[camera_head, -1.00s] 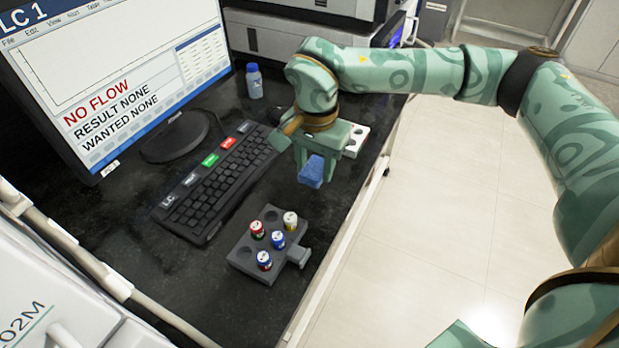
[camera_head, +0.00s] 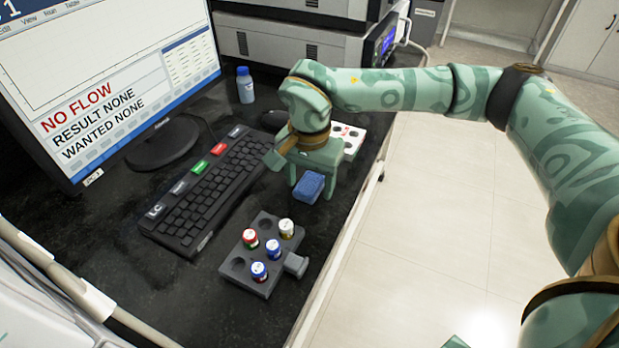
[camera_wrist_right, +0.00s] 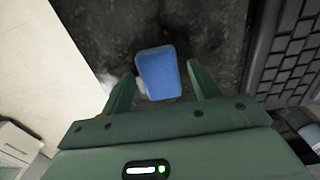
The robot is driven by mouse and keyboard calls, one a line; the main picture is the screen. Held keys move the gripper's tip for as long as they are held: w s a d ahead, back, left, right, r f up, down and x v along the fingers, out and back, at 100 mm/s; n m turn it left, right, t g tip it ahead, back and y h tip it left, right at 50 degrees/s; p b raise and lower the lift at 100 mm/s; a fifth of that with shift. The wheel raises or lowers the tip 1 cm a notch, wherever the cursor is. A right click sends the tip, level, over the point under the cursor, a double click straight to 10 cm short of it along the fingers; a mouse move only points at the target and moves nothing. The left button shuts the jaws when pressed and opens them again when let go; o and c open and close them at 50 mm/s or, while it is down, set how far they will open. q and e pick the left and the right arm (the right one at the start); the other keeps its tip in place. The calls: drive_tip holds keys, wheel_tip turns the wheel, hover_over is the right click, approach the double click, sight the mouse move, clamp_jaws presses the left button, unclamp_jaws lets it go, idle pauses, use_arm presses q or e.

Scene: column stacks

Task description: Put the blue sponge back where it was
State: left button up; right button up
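The blue sponge (camera_head: 309,187) is on or just above the black bench near its right edge; contact with the bench is hard to tell. My right gripper (camera_head: 311,188) is over it, fingers pointing down. In the right wrist view the sponge (camera_wrist_right: 158,73) lies between the two spread fingertips of my right gripper (camera_wrist_right: 160,72), with a gap on each side. The gripper is open. My left gripper is not in view.
A grey rack (camera_head: 240,264) with several coloured-cap vials stands in front of the sponge. A keyboard (camera_head: 205,192) lies to the left. A white tray (camera_head: 352,140) is behind my gripper. A blue-capped bottle (camera_head: 245,85) stands near the monitor (camera_head: 100,85).

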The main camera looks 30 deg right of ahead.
sight(310, 184)
drive_tip(key=shift+r, duration=0.1)
use_arm(q)
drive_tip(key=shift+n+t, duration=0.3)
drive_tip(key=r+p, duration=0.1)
drive_tip(key=p, duration=0.1)
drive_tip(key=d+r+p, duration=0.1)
drive_tip(key=p, duration=0.1)
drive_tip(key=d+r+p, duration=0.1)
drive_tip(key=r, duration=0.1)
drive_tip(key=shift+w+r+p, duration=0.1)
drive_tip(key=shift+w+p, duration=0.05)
drive_tip(key=shift+p, duration=0.25)
use_arm(e)
wheel_tip(310, 184, up, 12)
